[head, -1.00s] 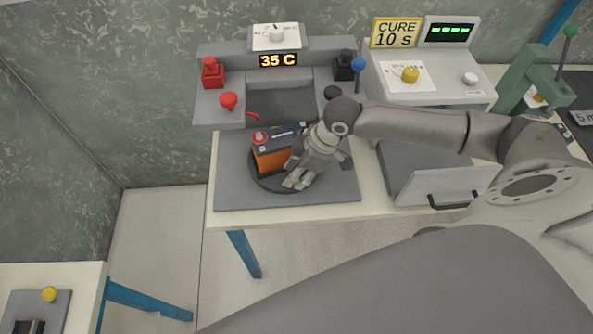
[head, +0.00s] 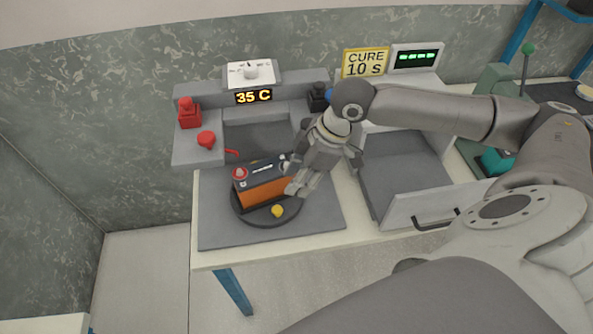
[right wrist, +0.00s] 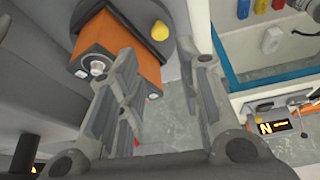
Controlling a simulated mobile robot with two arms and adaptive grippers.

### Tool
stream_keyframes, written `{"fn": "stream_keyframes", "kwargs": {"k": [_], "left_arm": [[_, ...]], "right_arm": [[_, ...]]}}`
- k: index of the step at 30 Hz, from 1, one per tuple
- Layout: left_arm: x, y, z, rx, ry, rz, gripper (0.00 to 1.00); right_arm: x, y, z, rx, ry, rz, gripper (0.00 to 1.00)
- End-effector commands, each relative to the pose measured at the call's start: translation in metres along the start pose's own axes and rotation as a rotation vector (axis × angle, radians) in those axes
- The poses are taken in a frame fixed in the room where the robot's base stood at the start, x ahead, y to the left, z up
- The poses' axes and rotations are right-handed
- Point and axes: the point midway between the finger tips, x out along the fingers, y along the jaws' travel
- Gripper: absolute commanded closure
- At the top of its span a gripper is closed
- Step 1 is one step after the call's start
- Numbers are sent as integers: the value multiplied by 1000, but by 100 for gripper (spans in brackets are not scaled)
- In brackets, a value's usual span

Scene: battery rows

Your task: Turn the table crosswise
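The round dark turntable (head: 245,212) sits on a grey base plate on the workbench. A battery with a dark top and orange sides (head: 265,191) lies on it, its long side running roughly left to right, slightly raised to the right in the picture. A yellow knob (head: 278,211) is at the turntable's front edge. My right gripper (head: 300,188) is at the battery's right end. In the right wrist view its fingers are apart with nothing held; the battery (right wrist: 145,62) is partly behind one finger and the yellow knob (right wrist: 160,31) shows between them. My left gripper is not in view.
To the right is an open grey drawer (head: 405,170) under a CURE 10 s sign (head: 366,63). The plate's front is clear.

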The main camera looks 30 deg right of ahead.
Motion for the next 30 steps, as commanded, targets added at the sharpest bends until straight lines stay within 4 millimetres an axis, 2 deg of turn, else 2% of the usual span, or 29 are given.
{"fn": "stream_keyframes", "kwargs": {"k": [3, 10, 22, 30], "left_arm": [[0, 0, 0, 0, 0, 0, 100], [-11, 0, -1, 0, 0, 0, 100], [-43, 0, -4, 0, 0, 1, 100], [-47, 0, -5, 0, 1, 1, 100]], "right_arm": [[0, 0, 0, 0, 0, 0, 70], [4, 0, -15, -76, -3, -28, 99], [32, -15, -74, -446, -32, -172, 100], [48, -22, -80, -507, -41, -201, 100]]}}
